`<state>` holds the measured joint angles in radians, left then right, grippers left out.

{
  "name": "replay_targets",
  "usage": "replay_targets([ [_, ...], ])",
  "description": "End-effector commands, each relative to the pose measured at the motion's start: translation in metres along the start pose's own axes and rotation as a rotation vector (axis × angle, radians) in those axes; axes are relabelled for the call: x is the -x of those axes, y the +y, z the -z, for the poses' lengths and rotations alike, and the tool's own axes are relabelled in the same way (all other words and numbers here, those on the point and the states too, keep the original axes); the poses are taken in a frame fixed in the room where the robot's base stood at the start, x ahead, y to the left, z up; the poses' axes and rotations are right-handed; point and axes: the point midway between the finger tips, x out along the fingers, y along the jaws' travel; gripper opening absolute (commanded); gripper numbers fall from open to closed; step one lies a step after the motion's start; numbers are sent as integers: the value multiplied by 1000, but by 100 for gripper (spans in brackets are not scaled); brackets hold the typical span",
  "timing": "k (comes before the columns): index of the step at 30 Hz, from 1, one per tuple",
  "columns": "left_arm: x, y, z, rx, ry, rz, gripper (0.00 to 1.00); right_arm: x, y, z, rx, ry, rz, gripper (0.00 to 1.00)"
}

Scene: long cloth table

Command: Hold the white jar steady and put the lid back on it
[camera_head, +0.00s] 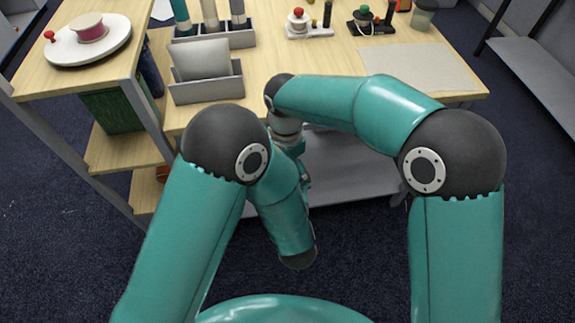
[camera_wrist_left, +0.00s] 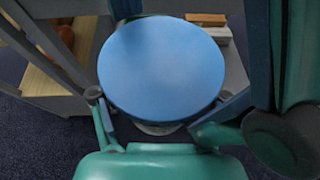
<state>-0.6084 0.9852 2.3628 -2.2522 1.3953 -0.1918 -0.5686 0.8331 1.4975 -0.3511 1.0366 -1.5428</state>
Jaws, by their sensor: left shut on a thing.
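A smooth blue disc (camera_wrist_left: 160,68), seemingly the lid, fills the middle of the left wrist view. A whitish edge (camera_wrist_left: 158,129) shows just below it, which looks like the white jar; the disc hides the rest. My left gripper (camera_wrist_left: 155,122) has a finger on each side of this whitish edge and is shut on it. I cannot tell whether disc and jar touch. In the head view my left arm hides the left gripper, jar and lid. My right arm reaches across to the left and its wrist points down; its gripper (camera_head: 292,146) is mostly hidden, and its fingers are unclear.
The wooden table (camera_head: 290,65) lies ahead. Shelves stand below on the left. Both arms are close together before the table's front edge.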

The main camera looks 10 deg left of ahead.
Motion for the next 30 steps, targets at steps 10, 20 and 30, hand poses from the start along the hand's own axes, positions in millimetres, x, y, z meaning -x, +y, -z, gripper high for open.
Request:
replay_targets([
  [10,0,1,0,1,1,-3,0,7,0,0,1,-1,1,100],
  [20,0,1,0,1,1,-3,0,43,0,0,0,0,2,100],
  [30,0,1,0,1,1,-2,0,46,-1,0,3,0,2,100],
])
